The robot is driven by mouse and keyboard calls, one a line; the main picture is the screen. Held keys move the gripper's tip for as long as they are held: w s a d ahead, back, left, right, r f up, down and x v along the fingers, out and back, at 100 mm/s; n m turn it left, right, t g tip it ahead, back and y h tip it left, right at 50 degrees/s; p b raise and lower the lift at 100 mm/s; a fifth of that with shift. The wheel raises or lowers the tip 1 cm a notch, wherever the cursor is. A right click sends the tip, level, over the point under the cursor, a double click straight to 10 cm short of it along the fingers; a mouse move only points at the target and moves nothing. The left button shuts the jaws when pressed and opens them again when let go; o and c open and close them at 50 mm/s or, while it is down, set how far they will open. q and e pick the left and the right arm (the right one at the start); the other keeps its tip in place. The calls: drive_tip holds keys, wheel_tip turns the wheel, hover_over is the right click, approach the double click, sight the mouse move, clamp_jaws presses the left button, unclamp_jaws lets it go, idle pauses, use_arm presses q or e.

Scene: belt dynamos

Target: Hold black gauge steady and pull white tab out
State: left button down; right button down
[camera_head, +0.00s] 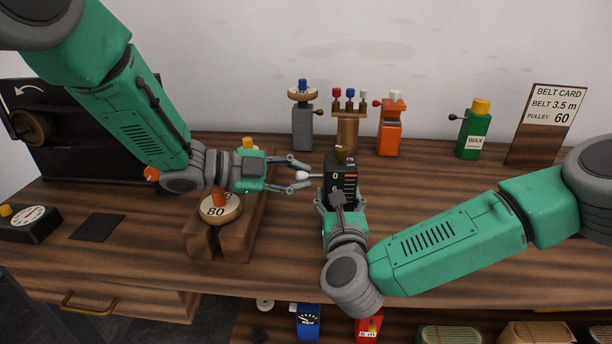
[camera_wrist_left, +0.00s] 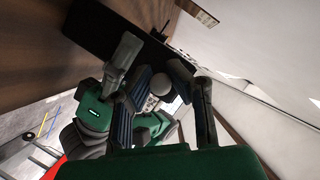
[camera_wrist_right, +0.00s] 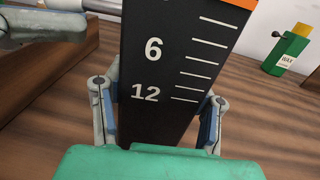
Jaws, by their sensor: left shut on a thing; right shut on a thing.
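The black gauge (camera_head: 346,170), with white numbers, stands upright on the bench; its 6 and 12 marks fill the right wrist view (camera_wrist_right: 165,75). My right gripper (camera_head: 338,205) is shut on its lower part, one finger on each side. The white tab (camera_head: 308,175) sticks out to the left from the gauge's side. My left gripper (camera_head: 304,175) is shut on the tab, its fingers above and below it. In the left wrist view the tab's round pale end (camera_wrist_left: 160,84) shows between the fingers. My right gripper hides the gauge's lower front.
A wooden block with the round 80 piece (camera_head: 220,208) stands left of the gauge. The bench right of the gauge is partly clear.

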use_arm(q)
drive_tip(key=c, duration=1.7)
unclamp_jaws()
drive_tip(key=shift+a, duration=0.15)
drive_tip(key=shift+c, duration=0.2)
use_arm(e)
drive_tip(key=shift+d+f, duration=0.15)
drive_tip(key=shift+d, duration=0.05)
use_arm(q)
drive_tip(key=v, duration=1.2)
drive_tip(key=shift+w, duration=0.1)
use_arm(e)
drive_tip(key=shift+a, duration=0.15)
drive_tip(key=c, duration=0.6)
unclamp_jaws()
drive_tip(key=shift+c, duration=0.2)
drive_tip(key=shift+o, duration=0.3)
use_arm(q)
drive_tip(key=shift+a, duration=0.1)
